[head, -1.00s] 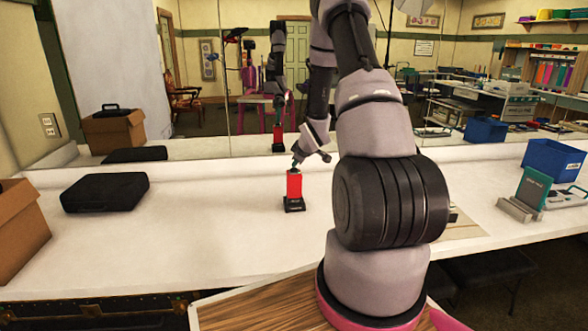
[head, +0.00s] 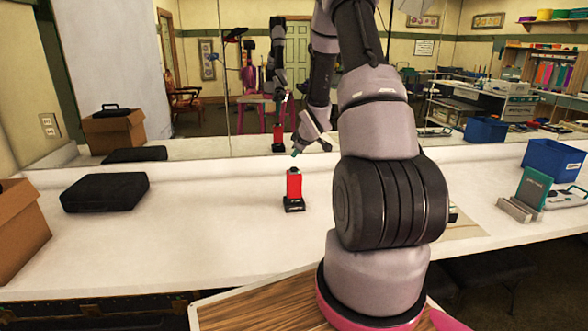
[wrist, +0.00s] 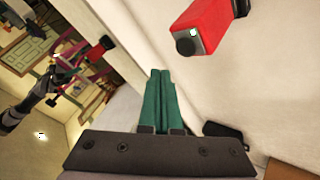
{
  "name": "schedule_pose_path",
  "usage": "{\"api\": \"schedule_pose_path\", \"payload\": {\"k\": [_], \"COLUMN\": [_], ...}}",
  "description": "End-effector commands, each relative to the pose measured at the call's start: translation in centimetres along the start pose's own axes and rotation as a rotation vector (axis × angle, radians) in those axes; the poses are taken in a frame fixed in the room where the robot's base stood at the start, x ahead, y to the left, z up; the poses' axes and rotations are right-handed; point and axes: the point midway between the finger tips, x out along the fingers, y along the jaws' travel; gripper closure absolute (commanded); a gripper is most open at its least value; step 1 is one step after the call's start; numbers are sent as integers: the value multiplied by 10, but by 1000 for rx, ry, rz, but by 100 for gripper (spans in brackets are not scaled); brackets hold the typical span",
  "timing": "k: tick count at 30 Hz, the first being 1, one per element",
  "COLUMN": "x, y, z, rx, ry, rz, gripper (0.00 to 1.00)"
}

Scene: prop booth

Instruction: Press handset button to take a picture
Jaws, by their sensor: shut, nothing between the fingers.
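The red handset (head: 294,186) stands upright in its black base (head: 294,205) on the white counter. In the wrist view the red handset (wrist: 214,22) shows at the top right, with a dark round button (wrist: 186,46) on its grey end. My gripper (head: 296,152) is above the handset and apart from it, with a clear gap between fingertips and handset top. In the wrist view my gripper's green fingers (wrist: 160,75) lie together, shut and empty, pointing past the left side of the handset.
A black case (head: 105,192) and a cardboard box (head: 18,225) are on the left of the counter (head: 210,235). A mirror (head: 200,110) runs behind it. A blue bin (head: 553,160) and a teal panel in a grey stand (head: 532,190) are on the right. The counter around the handset is clear.

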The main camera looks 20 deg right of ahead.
Motion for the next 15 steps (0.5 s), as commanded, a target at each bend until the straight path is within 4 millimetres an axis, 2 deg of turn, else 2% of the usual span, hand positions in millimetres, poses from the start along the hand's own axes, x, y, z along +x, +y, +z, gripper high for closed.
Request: {"api": "schedule_pose_path", "payload": {"k": [6,15], "x": [-15,-18], "y": [11,14], "z": [-11,-14], "rx": [1,1], "ry": [2,0], "rz": [1,0], "gripper": [100,100]}}
